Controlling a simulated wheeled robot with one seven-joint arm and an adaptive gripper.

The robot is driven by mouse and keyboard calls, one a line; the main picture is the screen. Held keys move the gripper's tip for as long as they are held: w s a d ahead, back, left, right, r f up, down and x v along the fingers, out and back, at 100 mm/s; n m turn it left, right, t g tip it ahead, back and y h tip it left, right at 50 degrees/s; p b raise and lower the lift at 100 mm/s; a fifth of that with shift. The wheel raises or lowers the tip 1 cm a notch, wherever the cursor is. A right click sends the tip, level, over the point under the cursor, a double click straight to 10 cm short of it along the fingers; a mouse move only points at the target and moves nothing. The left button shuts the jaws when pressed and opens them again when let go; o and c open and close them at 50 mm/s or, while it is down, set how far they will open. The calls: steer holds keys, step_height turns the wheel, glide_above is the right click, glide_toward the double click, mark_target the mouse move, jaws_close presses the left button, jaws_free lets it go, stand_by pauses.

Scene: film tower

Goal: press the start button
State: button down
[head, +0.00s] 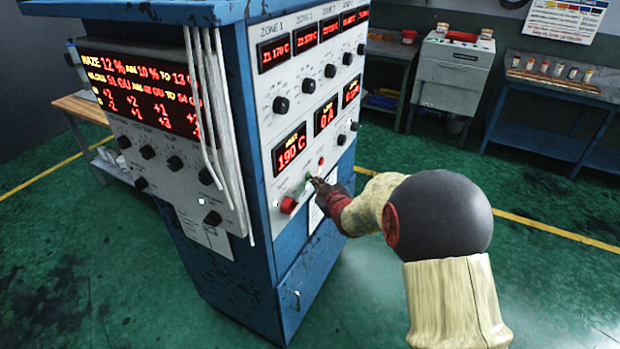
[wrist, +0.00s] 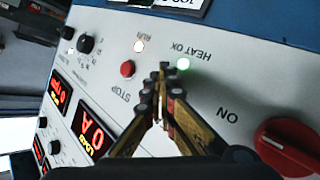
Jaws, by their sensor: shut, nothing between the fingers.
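My gripper (head: 316,183) is shut and empty, with its fingertips at the lower part of the blue cabinet's right-hand control panel (head: 270,130). In the wrist view the closed fingertips (wrist: 163,70) lie between the red STOP button (wrist: 127,68) and the lit green HEAT OK lamp (wrist: 183,64). No START label is readable, and the panel behind the fingertips is hidden. I cannot tell whether the tips touch it. The STOP button also shows in the head view (head: 321,160).
A red rotary switch (wrist: 285,145) marked ON is close to the fingers. A white RUN lamp (wrist: 139,46) is beyond STOP. Black knobs (head: 281,105) and red displays (head: 290,147) fill the panel above. White cables (head: 218,110) hang at the cabinet corner. Green floor is open at right.

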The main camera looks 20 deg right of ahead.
steer(key=shift+s+d, duration=0.45)
steer(key=shift+s, duration=0.2)
steer(key=s+d, duration=0.1)
steer(key=s, duration=0.1)
steer(key=s+d+p, duration=0.1)
steer(key=s+d, duration=0.1)
stand_by(0.6)
stand_by(0.7)
